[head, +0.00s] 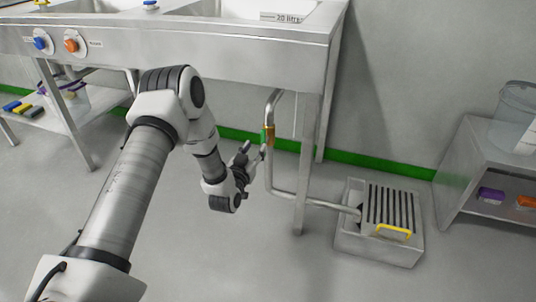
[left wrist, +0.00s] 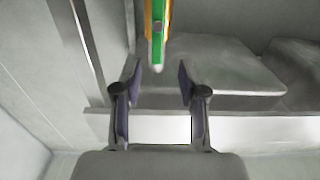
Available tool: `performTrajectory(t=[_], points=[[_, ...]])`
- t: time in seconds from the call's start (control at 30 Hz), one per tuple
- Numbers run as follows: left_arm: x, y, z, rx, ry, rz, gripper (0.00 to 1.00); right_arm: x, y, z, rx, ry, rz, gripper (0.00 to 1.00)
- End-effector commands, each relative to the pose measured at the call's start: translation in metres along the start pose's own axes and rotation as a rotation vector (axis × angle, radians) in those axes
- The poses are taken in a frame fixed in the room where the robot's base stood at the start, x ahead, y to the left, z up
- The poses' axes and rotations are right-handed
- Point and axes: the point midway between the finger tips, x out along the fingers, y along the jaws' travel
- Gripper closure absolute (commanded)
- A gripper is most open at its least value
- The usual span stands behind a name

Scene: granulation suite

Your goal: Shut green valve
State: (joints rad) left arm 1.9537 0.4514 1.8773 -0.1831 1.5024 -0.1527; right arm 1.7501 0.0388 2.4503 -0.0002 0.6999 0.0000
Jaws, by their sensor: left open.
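The green valve (head: 264,138) has a green lever and an orange-brass body on the steel drain pipe under the sink. Its lever looks upright, roughly in line with the pipe. In the left wrist view the green lever (left wrist: 158,45) comes down from the top, its tip level with the gap between my fingertips. My left gripper (head: 254,153) is just left of and slightly below the valve. In the left wrist view both fingers (left wrist: 160,76) are spread, with nothing held between them. I cannot tell how far in depth the lever is from them. My right gripper is out of view.
The steel sink (head: 235,40) and its leg (head: 307,160) stand close around the pipe. A floor drain box with a slatted grate and yellow handle (head: 393,231) is at lower right. A steel shelf unit (head: 470,155) stands far right. The floor left of the pipe is clear.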

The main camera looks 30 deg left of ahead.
Motion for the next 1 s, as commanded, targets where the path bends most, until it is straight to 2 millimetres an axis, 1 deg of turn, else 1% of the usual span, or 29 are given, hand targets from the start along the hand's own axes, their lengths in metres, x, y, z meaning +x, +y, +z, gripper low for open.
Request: performTrajectory(t=[0.13, 0.3, 0.4, 0.5, 0.7, 0.73, 0.77, 0.8, 0.83, 0.87, 1.0], points=[[0.019, 0.001, -0.001, 0.001, 0.005, 0.001, 0.58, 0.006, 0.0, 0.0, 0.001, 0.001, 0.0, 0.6], [0.053, 0.002, 0.0, 0.002, 0.003, 0.002, 0.58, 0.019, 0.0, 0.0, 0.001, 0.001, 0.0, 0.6], [0.068, 0.001, 0.0, 0.001, 0.001, 0.002, 0.58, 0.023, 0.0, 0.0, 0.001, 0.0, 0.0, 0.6], [0.075, 0.001, -0.002, 0.001, 0.0, 0.002, 0.58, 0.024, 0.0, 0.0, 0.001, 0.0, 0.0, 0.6], [0.076, 0.001, -0.002, 0.001, -0.002, 0.002, 0.58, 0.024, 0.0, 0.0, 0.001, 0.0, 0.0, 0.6], [0.076, 0.001, -0.002, 0.001, -0.002, 0.002, 0.62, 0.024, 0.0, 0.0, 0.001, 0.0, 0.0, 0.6], [0.076, 0.001, -0.002, 0.001, -0.002, 0.002, 0.72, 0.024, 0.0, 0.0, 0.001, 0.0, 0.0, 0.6], [0.076, 0.001, -0.002, 0.001, -0.002, 0.002, 0.87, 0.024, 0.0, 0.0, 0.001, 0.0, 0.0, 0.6], [0.076, 0.001, -0.002, 0.001, -0.002, 0.002, 0.97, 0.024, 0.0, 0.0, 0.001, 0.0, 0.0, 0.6], [0.076, 0.001, -0.002, 0.001, -0.002, 0.002, 1.0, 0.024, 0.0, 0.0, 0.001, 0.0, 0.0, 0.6], [0.075, 0.001, -0.002, 0.001, -0.002, 0.002, 1.0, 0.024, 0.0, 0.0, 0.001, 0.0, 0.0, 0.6]])
